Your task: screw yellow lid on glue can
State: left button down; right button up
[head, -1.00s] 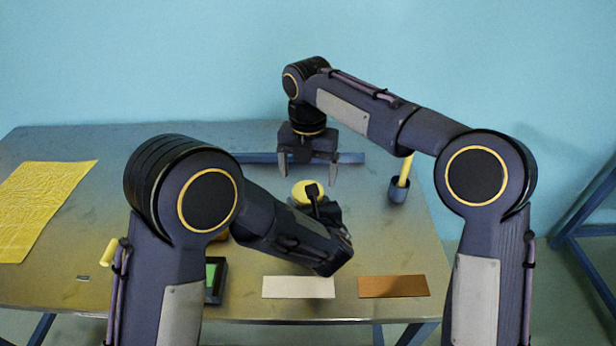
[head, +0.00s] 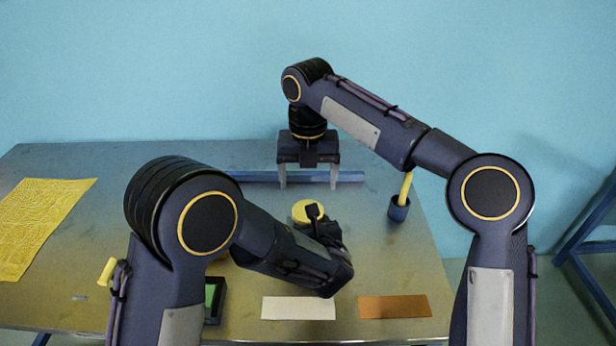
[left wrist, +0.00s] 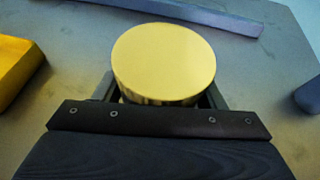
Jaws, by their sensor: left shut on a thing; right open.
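The yellow lid (head: 307,210) is a round disc lying flat on top of what my left gripper (head: 324,230) holds. It fills the middle of the left wrist view (left wrist: 164,60), where its ribbed side shows. My left gripper's fingers close from both sides just below the lid's rim, around the glue can, whose body is hidden under the lid and behind the gripper. I cannot see the seam between lid and can. My right gripper (head: 308,184) is open and empty, pointing down, above and behind the lid and clear of it.
A blue bar (head: 350,177) lies behind. A blue cup (head: 399,209) with a yellow stick stands right. White (head: 298,308) and brown (head: 394,306) strips lie at the front. A yellow sheet (head: 40,220) lies left, and a dark box with a green face (head: 212,298) sits behind my left arm.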

jog(key=shift+f, duration=4)
jog(key=c, duration=1)
jog(key=m, duration=0.3)
jog(key=o, duration=1.1)
